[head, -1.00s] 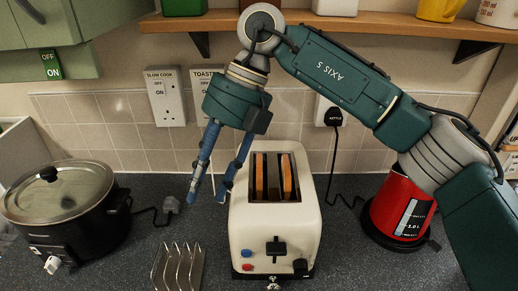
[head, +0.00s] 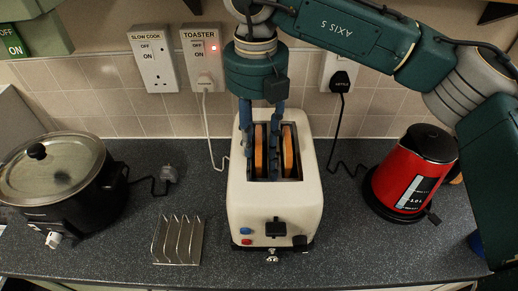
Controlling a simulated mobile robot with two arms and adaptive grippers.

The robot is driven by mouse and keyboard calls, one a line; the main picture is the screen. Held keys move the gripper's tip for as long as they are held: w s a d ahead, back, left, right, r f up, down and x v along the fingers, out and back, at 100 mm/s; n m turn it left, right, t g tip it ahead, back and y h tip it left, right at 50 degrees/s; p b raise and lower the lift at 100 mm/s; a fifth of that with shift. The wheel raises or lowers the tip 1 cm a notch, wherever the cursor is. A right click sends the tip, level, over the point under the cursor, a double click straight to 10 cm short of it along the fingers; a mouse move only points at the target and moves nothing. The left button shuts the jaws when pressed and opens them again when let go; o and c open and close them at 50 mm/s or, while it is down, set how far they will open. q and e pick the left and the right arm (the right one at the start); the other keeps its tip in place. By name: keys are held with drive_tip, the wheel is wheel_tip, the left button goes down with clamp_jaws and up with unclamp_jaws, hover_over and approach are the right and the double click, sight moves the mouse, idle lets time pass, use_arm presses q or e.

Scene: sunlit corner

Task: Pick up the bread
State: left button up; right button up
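Two slices of bread stand upright in the slots of the cream toaster (head: 274,210) at the middle of the counter. The left slice (head: 259,155) and the right slice (head: 288,155) show their brown top edges. My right gripper (head: 262,150) points down over the toaster from behind. Its two blue fingers are apart, one on each side of the left slice, with the right finger between the two slices. I see no clear contact with the bread. The finger tips are low, near the toaster's top. My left gripper is not in view.
A black slow cooker (head: 75,205) stands at the left. A metal toast rack (head: 178,241) is left of the toaster. A red kettle (head: 408,180) stands at the right, under my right arm. Wall sockets (head: 205,65) and hanging cords are behind. Counter in front is mostly clear.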

drive_tip(key=shift+f, duration=0.1)
drive_tip(key=shift+s, duration=0.1)
drive_tip(key=c, duration=1)
